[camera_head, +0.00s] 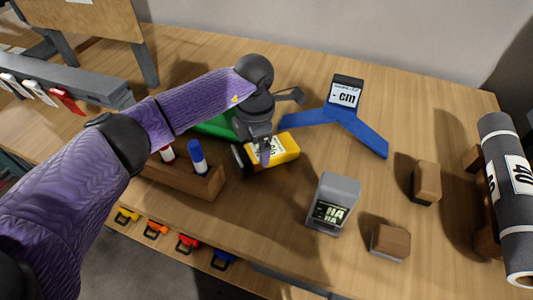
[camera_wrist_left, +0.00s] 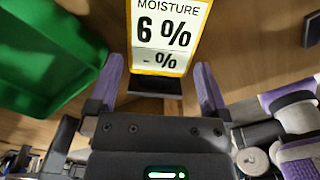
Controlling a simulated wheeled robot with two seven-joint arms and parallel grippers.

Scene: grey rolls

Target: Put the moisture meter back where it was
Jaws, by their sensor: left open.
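The moisture meter (camera_head: 287,146) is yellow with a white display and lies on the wooden table near the middle. In the left wrist view the meter (camera_wrist_left: 184,45) reads "MOISTURE 6 %", with a dark end toward my gripper. My left gripper (camera_head: 265,158) is over the meter in the head view and partly covers it. In the left wrist view the fingers of the left gripper (camera_wrist_left: 160,78) are spread apart, with the meter's near end between and just beyond the tips. Nothing is visibly gripped. My right gripper is not in view.
A green object (camera_head: 216,127) lies just behind my left arm. A wooden rack (camera_head: 203,186) with markers stands left of the meter. A blue gauge (camera_head: 344,114), a grey device (camera_head: 334,203), wooden blocks (camera_head: 390,242) and a grey roll (camera_head: 507,195) are to the right.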

